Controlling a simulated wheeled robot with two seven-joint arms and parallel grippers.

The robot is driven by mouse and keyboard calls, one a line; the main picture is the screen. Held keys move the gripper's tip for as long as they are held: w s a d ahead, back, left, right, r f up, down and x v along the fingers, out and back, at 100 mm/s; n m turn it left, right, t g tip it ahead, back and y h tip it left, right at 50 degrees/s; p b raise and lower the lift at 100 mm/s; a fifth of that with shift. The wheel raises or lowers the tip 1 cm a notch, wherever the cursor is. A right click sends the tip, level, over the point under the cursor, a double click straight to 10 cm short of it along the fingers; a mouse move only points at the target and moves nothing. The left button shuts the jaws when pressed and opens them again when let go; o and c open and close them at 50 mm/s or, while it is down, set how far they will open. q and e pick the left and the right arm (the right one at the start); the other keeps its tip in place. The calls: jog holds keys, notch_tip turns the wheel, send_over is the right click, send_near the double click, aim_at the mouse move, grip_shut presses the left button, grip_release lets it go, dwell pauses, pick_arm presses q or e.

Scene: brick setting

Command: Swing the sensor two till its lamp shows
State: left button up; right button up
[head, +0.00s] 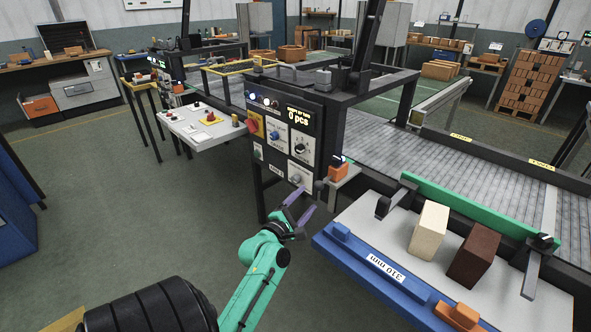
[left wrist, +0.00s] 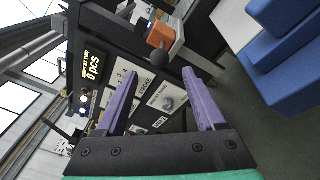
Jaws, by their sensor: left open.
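A small orange block (head: 338,171) with a dark and blue top sits on a bracket at the right edge of the control panel. It looks like a sensor; I cannot read a number on it. It also shows in the left wrist view (left wrist: 159,34), with a dark round knob (left wrist: 159,58) by it. I cannot make out a lit lamp on it. Another orange block (head: 459,314) is on the blue rail at the lower right. My left gripper (head: 309,199) is open, its purple fingers apart and empty, just below the panel's lower right corner. My right gripper is out of view.
The black control panel (head: 272,160) carries a "0 pcs" display, a red switch and dials. The blue rail (head: 345,250) edges a pale table with a cream brick (head: 428,230) and a brown brick (head: 474,257). The roller conveyor (head: 430,160) runs behind. The floor at left is clear.

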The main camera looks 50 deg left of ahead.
pick_arm(q)
jog(key=v, duration=0.5)
jog(key=shift+s+d+b, duration=0.1)
jog(key=shift+s+b, duration=0.2)
jog(key=shift+s, duration=0.05)
